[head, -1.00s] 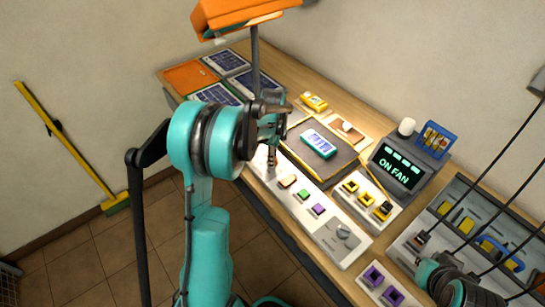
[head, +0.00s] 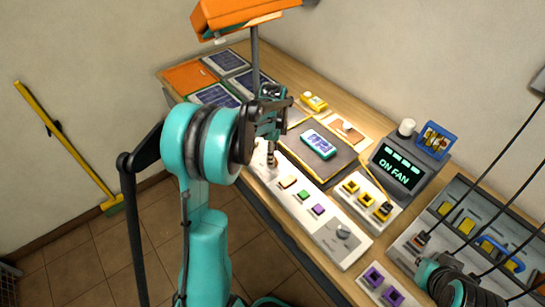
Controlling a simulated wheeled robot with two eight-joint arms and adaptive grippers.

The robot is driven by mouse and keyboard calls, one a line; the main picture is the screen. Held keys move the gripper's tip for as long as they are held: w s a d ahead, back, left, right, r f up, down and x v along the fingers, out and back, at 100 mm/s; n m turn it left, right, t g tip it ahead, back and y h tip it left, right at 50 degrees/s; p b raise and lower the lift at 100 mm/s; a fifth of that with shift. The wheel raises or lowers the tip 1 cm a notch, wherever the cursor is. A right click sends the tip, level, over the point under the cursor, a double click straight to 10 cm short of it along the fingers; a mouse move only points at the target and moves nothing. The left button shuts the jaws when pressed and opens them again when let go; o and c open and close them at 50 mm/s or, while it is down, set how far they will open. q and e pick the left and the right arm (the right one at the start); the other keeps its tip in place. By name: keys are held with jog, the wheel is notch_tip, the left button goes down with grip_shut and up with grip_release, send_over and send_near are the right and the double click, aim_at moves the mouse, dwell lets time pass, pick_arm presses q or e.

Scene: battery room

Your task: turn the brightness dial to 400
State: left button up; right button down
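A long white control panel (head: 326,236) runs along the table's front edge. A grey round dial (head: 343,231) sits at its right end; its marks are too small to read. My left gripper (head: 272,160) points down over the panel's left end, away from this dial. Its fingertips look close together, but I cannot tell whether they are apart, shut or holding something. The gripper and wrist hide part of the panel's left end. My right gripper cannot be made out.
Coloured buttons (head: 304,195) lie along the panel between gripper and dial. Behind are a dark mat with a teal device (head: 320,143), a yellow-button box (head: 351,187) and a display reading "ON FAN" (head: 397,168). A lamp post (head: 255,62) stands close behind my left gripper.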

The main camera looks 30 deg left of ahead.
pick_arm(q)
notch_tip(320, 180, up, 10)
jog(key=shift+f, duration=0.2)
dwell(0.4)
jog(key=s+d+r+n+t, duration=0.35)
jog(key=s+d+n, duration=0.25)
jog(key=s+d, duration=0.35)
jog(key=s+d+f+n+t, duration=0.1)
jog(key=s+d+n+t, duration=0.1)
jog(key=s, duration=0.3)
jog(key=s+d+f+n+t, duration=0.1)
jog(key=s+d+f+n, duration=0.1)
jog(key=s+n, duration=0.3)
jog(key=shift+d+f+n+t+b, duration=0.35)
jog(key=shift+d+b, duration=0.1)
jog(key=shift+d, duration=0.25)
dwell(0.7)
